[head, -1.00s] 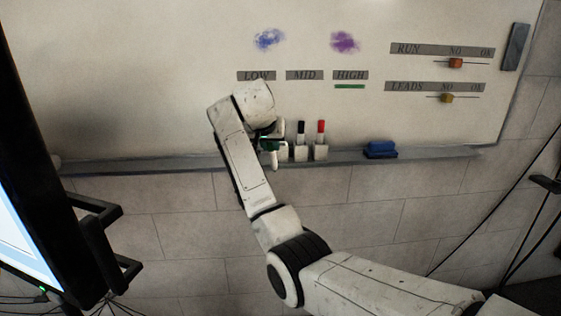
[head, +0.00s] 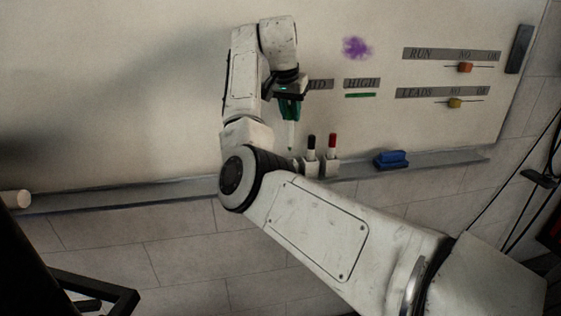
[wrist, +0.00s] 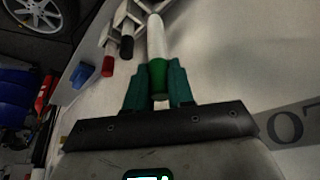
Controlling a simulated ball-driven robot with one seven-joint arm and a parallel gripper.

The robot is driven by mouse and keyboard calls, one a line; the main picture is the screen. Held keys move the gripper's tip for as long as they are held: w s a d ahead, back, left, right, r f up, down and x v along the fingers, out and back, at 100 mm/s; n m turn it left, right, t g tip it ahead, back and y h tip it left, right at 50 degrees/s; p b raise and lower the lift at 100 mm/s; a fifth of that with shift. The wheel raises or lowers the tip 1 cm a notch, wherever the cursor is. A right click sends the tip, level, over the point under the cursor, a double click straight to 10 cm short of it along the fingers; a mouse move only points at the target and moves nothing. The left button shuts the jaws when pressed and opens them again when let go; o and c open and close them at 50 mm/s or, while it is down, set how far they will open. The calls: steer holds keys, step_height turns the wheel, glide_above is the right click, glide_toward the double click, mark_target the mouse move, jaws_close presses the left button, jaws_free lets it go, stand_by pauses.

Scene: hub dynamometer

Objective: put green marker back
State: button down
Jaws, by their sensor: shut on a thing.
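My gripper (head: 289,108) is shut on the green marker (head: 290,136), in front of the whiteboard and above the ledge. In the head view the marker hangs upright with its white body below the green fingers. In the wrist view my gripper (wrist: 157,88) grips the marker's green end (wrist: 157,76), and its white body (wrist: 155,38) points away toward the holders. The black marker (head: 311,144) and red marker (head: 332,142) stand in white holders (head: 331,168) on the ledge. The leftmost holder is mostly hidden behind my arm.
A blue eraser (head: 391,159) lies on the ledge (head: 430,165) right of the holders. The whiteboard (head: 120,100) carries a HIGH label (head: 362,84) over a green line, a purple smudge (head: 356,47) and RUN and LEADS sliders. A dark frame (head: 95,290) stands at lower left.

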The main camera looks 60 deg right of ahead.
mark_target(289, 135)
step_height(289, 135, down, 9)
steer(key=shift+f+p, duration=0.2)
steer(key=shift+p, duration=0.45)
steer(key=c, duration=1)
jaws_free()
